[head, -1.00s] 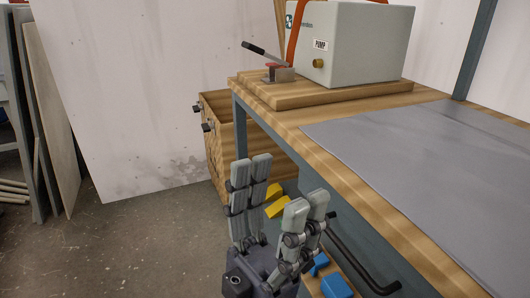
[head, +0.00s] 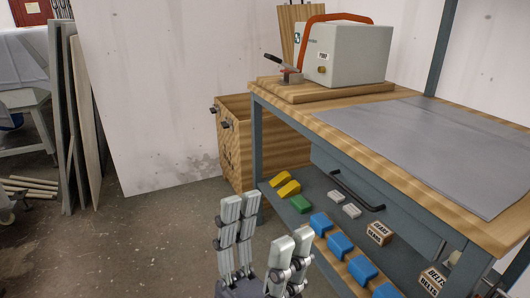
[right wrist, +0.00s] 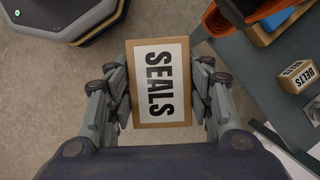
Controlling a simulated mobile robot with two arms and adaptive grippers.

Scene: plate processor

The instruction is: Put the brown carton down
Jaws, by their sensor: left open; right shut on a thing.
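The brown carton (right wrist: 159,83) has a white label reading SEALS and shows in the right wrist view. My right gripper (right wrist: 160,88) is shut on it, with fingers along its left and right sides. Bare floor shows below it. The carton and right gripper are out of the head view. My left gripper (head: 258,235) is open and empty, fingers up, in front of the workbench at the bottom middle of the head view.
The workbench (head: 318,128) carries a grey mat (head: 430,145) and a pump (head: 342,52). Its lower shelf (head: 320,195) holds yellow, green and blue pieces, a small carton (head: 379,233) and a BELTS carton (head: 432,280). A wooden crate (head: 232,150) stands behind.

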